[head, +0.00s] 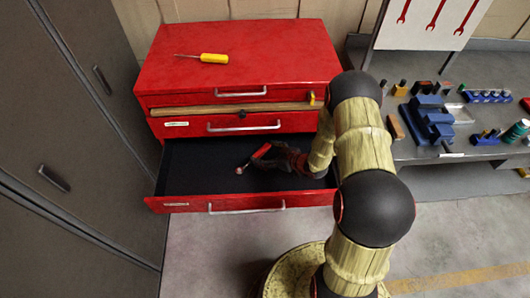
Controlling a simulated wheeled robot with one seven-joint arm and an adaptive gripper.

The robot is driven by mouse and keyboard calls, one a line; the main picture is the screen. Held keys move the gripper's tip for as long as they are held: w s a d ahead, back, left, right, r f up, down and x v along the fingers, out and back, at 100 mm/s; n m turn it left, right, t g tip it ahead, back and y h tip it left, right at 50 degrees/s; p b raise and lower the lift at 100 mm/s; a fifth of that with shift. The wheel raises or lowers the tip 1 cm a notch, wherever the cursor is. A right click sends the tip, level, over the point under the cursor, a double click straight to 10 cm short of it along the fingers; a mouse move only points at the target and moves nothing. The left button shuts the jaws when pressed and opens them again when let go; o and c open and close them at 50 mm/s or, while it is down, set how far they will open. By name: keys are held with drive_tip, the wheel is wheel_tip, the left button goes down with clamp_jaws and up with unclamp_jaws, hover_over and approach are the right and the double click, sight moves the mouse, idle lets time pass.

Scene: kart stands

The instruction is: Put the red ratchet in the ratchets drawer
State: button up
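The red ratchet (261,151) is in the head view, over the black floor of the open bottom drawer (195,165) of the red tool chest. Its red handle is beside my gripper (268,160), and its small metal head points down and left. My gripper reaches into the drawer from the right, low over its floor. The fingers are dark and small against the black lining, so I cannot tell whether they are closed on the handle or whether the ratchet touches the floor. The drawer's front label is too small to read.
A yellow-handled screwdriver (212,58) lies on the chest top. Grey cabinets stand close on the left. A workbench (425,155) with blue tools stands right. The drawer's left part is empty.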

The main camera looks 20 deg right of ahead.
drive_tip(key=shift+o, duration=1.3)
drive_tip(key=shift+r, duration=0.2)
drive_tip(key=p+v, duration=0.3)
drive_tip(key=v, duration=0.9)
drive_tip(key=shift+f+p, duration=0.1)
drive_tip(key=shift+p, duration=0.25)
